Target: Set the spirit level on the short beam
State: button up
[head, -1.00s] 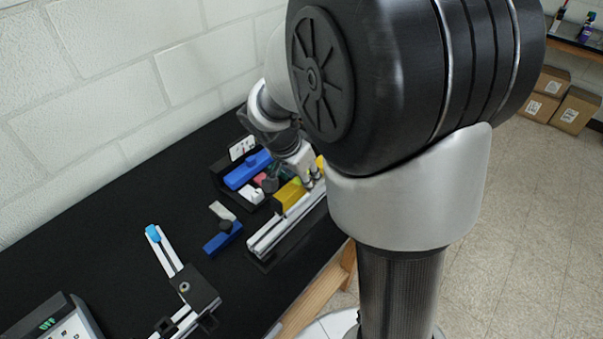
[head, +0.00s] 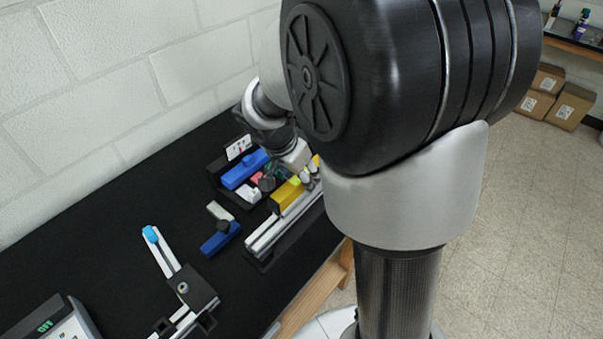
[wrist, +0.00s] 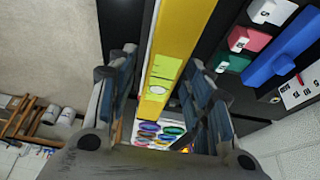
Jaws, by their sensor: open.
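The yellow spirit level (head: 287,194) lies lengthwise along the short silver beam (head: 262,235), seemingly on its top, at the table's right edge in the head view. In the wrist view the level (wrist: 182,35) runs between my fingers, with a light vial window on it and a pale strip of the beam along its left side. My gripper (wrist: 162,62) is open, one finger on each side of the level, with a visible gap at both sides. In the head view my arm hides the level's far end and part of my gripper.
A dark tray (head: 214,172) beside the beam holds a blue block (head: 245,168) and small labelled blocks. A blue-and-grey tool (head: 220,236) lies left of the beam. A bracket with rails (head: 185,285) and a device with a display (head: 55,325) stand nearer. A wall bounds the back.

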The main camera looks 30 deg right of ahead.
jog(key=p+v, duration=0.3)
jog(key=v, duration=0.9)
jog(key=s+a+r+n+t+y, duration=0.1)
jog(key=s+a+n+y, duration=0.1)
jog(key=s+a+n, duration=0.2)
jog(key=s+a+r+n+t+y, duration=0.2)
jog(key=s+a+n, duration=0.2)
jog(key=s+n, duration=0.6)
jog(key=s, duration=0.4)
jog(key=shift+s, duration=0.1)
